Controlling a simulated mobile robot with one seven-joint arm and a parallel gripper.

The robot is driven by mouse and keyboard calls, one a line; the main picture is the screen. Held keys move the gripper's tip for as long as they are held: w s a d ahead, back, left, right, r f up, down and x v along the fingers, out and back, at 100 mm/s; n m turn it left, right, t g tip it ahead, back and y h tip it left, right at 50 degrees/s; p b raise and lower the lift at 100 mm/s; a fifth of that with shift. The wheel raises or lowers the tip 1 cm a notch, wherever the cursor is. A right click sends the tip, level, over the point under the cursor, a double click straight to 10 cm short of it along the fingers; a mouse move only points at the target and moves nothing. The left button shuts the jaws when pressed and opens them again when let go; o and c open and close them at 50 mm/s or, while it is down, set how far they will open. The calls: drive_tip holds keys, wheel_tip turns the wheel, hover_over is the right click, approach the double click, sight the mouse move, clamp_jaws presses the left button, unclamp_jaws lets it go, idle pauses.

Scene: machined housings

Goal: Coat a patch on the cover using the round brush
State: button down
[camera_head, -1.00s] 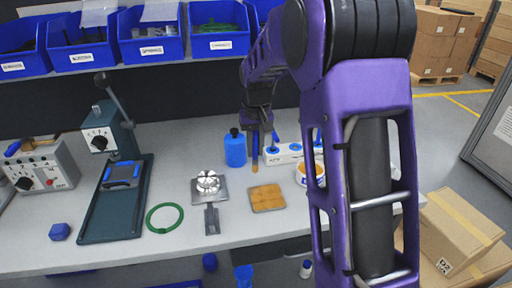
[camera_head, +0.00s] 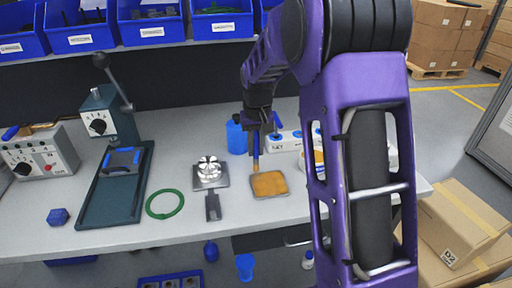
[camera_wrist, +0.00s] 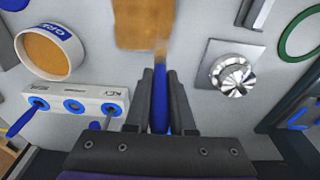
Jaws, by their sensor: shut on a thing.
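The round brush has a blue handle (camera_wrist: 160,115) and a tan bristle tip (camera_wrist: 161,48). My gripper (camera_head: 257,122) is shut on the handle, and its dark fingers (camera_wrist: 160,76) flank it in the wrist view. The brush points down, its tip at the back edge of a flat brown-orange square piece (camera_head: 269,184), apparently the cover. This piece is cut off at the top of the wrist view (camera_wrist: 140,22). I cannot tell whether the tip touches it, or whether the brown is a coat. A round tub (camera_wrist: 48,52) of brown paste, its label partly readable, stands left in the wrist view.
A white holder (camera_wrist: 75,106) with blue-ringed holes carries other tools; its middle hole looks empty. A silver part on a square plate (camera_head: 209,172), a green ring (camera_head: 165,204), a press (camera_head: 120,185) and a blue bottle (camera_head: 236,138) stand nearby. Bench front is mostly clear.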

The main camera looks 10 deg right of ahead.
drive_tip(key=shift+f+b, duration=0.65)
drive_tip(key=shift+f, duration=0.4)
drive_tip(key=shift+s, duration=0.1)
drive_tip(key=shift+s+r, duration=0.15)
drive_tip(key=shift+s, duration=1.2)
drive_tip(key=shift+w, duration=0.2)
